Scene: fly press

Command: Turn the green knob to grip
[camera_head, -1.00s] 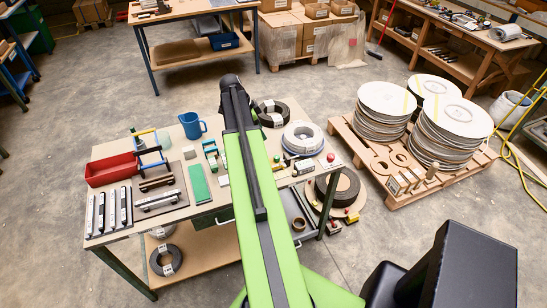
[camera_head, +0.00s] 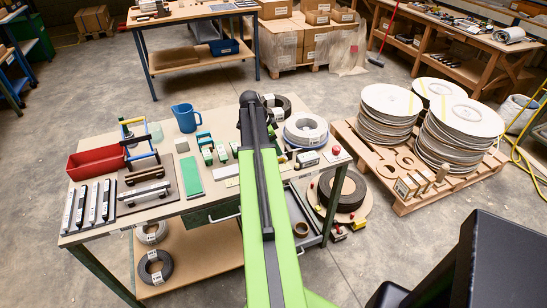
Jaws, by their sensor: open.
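No green knob can be made out for certain. Small blocks with green parts (camera_head: 207,153) stand near the middle of the workbench (camera_head: 165,214), too small to tell whether any has a knob. A blue and yellow frame-like tool (camera_head: 137,140) stands at the bench's left, beside the red tray (camera_head: 96,162). A small block with a red button (camera_head: 336,150) sits at the right end. My green arm reaches from the bottom of the view over the bench, up to its dark joint. My gripper does not show; it may be hidden behind the arm.
A blue jug (camera_head: 186,118) and a ring of white cable (camera_head: 305,131) stand on the bench. A pallet (camera_head: 403,202) with stacked discs (camera_head: 462,127) lies to the right. A second bench (camera_head: 164,20) stands behind. Concrete floor between is clear.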

